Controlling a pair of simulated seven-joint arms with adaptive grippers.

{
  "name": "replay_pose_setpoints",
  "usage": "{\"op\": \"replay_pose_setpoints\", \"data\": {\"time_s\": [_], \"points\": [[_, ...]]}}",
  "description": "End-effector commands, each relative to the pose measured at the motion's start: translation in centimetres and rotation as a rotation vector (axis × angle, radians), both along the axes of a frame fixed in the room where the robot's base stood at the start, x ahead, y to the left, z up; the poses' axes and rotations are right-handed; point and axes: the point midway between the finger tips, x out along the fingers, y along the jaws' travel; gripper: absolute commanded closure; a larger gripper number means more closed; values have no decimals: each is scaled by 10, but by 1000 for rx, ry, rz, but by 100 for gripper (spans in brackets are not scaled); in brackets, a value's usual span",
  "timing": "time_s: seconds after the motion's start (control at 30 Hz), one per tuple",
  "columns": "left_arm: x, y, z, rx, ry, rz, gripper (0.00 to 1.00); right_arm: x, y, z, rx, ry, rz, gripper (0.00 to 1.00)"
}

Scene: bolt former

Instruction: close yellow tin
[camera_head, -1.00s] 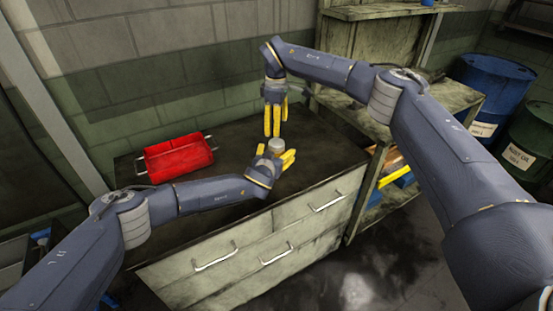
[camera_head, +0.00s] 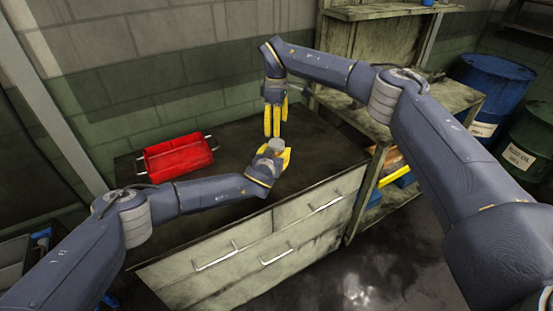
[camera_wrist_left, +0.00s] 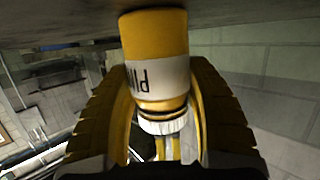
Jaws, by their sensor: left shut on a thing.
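A yellow tin (camera_wrist_left: 155,40) with a white label stands on the counter, seen upside down in the left wrist view. Its pale grey cap shows at the top end in the head view (camera_head: 277,145); I cannot tell how firmly it sits. My left gripper (camera_head: 277,158) is shut on the tin, with a finger on each side of it in the left wrist view (camera_wrist_left: 158,105). My right gripper (camera_head: 275,132) points down just above and behind the cap, its yellow fingers apart and nothing seen between them. Its fingers also show beyond the cap in the left wrist view.
A red tray (camera_head: 178,157) with metal handles lies on the dark counter (camera_head: 225,145) to the left. A shelf unit (camera_head: 448,97) stands at the right, with blue (camera_head: 493,88) and green (camera_head: 529,150) drums beyond. The counter between tray and grippers is clear.

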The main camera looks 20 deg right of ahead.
Motion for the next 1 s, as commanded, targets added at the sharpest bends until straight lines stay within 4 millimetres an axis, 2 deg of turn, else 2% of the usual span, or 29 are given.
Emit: {"op": "replay_pose_setpoints", "data": {"time_s": [0.03, 0.2, 0.33, 0.47, 1.0], "points": [[0, 0, 0, 1, 1, 0, 83, 0, 0, 0, 0, 0, 0, 30], [0, 0, 0, 1, 1, 0, 100, 0, 0, 0, 0, 0, 1, 30], [0, 0, 0, 1, 1, 1, 100, 0, 0, 0, 0, 0, 34, 30], [0, 0, -1, 1, 1, 1, 100, 0, 0, 0, 0, 0, 139, 30], [0, 1, -1, 1, 1, 1, 100, 0, 0, 0, 0, 0, 970, 30]]}}
